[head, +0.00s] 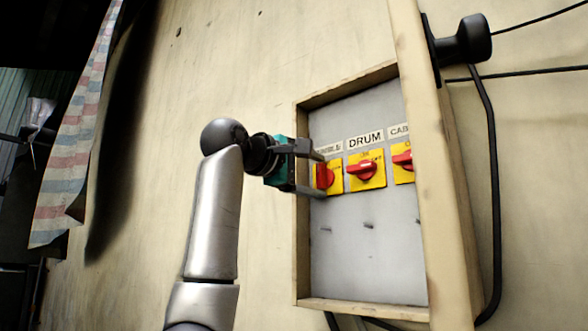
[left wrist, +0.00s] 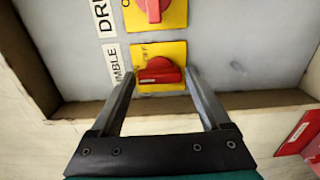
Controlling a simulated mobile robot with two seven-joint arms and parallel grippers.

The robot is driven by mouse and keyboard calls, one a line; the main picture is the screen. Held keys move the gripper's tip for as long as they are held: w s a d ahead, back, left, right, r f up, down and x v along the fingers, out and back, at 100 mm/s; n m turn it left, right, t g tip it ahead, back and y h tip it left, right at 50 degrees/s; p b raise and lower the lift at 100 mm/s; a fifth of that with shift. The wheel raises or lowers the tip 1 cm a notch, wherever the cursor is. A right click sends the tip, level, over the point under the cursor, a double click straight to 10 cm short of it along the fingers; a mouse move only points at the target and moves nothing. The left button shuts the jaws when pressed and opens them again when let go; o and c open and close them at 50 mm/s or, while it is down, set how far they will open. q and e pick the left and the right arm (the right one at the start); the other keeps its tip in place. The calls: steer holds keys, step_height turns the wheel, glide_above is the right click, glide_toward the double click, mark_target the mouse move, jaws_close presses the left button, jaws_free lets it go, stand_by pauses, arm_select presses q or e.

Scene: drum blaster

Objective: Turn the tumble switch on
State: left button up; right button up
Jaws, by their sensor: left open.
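The tumble switch (head: 328,177) is a red rotary knob on a yellow plate, leftmost in the row on the grey panel in the head view. In the left wrist view the tumble switch (left wrist: 158,72) lies between my fingertips, its bar pointing from one finger toward the other. In the head view its bar looks roughly upright. My left gripper (head: 322,176) is open, its fingers reaching in from the left above and below the knob; the left wrist view shows this gripper (left wrist: 160,78) too. I cannot tell whether the fingers touch the knob. My right gripper is not in view.
The drum switch (head: 366,171) sits just right, its knob lying sideways; a third switch (head: 403,158) is partly hidden by a wooden board (head: 432,150). A wooden frame (head: 302,230) surrounds the recessed panel (head: 365,260). A black handle (head: 465,40) and cables are at right.

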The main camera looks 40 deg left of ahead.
arm_select(q)
steer(key=s+a+b, duration=0.1)
steer(key=s+b, duration=0.3)
steer(key=s, duration=1)
steer(key=shift+s, duration=0.3)
steer(key=shift+a, duration=0.1)
